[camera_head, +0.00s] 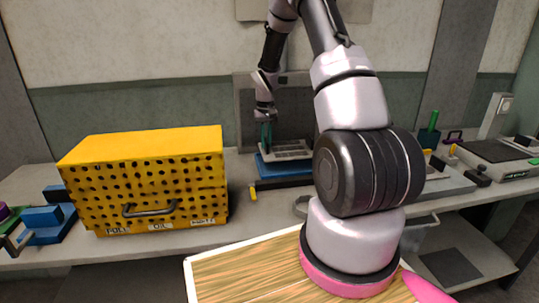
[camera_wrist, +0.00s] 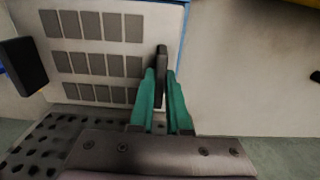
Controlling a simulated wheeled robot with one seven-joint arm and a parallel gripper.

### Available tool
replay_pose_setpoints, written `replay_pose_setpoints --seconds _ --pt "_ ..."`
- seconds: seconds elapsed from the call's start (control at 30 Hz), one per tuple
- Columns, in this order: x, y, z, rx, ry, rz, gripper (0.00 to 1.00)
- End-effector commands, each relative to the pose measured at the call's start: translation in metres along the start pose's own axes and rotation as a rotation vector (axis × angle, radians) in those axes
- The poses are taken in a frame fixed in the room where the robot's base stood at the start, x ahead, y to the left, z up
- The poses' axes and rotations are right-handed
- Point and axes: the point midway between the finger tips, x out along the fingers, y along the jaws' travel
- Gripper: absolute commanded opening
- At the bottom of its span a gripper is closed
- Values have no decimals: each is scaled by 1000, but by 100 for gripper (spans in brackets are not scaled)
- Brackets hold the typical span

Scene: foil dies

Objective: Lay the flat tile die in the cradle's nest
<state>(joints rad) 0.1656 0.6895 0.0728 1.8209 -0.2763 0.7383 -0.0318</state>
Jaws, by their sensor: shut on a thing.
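The flat tile die (camera_wrist: 90,93) appears to be the pale grey plate with rows of darker grey rectangles, left of my fingers in the wrist view. In the head view this plate (camera_head: 290,152) lies over a blue base, which seems to be the cradle (camera_head: 283,169). A blue edge shows along the plate in the wrist view. My gripper (camera_wrist: 162,90) has teal fingers shut on a narrow dark upright piece at the plate's right edge, apparently its grip. My gripper (camera_head: 266,133) is at the plate's left end in the head view. Whether the plate is fully seated is hidden.
A yellow perforated box (camera_head: 150,180) with a handle stands left of the cradle. Blue blocks (camera_head: 45,222) lie at the far left. A machine with a dark plate (camera_head: 494,151) stands at the right. A dark block (camera_wrist: 22,66) overlaps the plate's left side in the wrist view.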

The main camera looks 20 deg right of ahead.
Motion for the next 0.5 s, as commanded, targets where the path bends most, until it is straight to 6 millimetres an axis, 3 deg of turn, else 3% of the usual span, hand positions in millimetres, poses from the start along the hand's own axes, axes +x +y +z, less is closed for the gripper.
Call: replay_pose_setpoints --seconds 0.5 --pt "50 0 0 0 0 0 0"
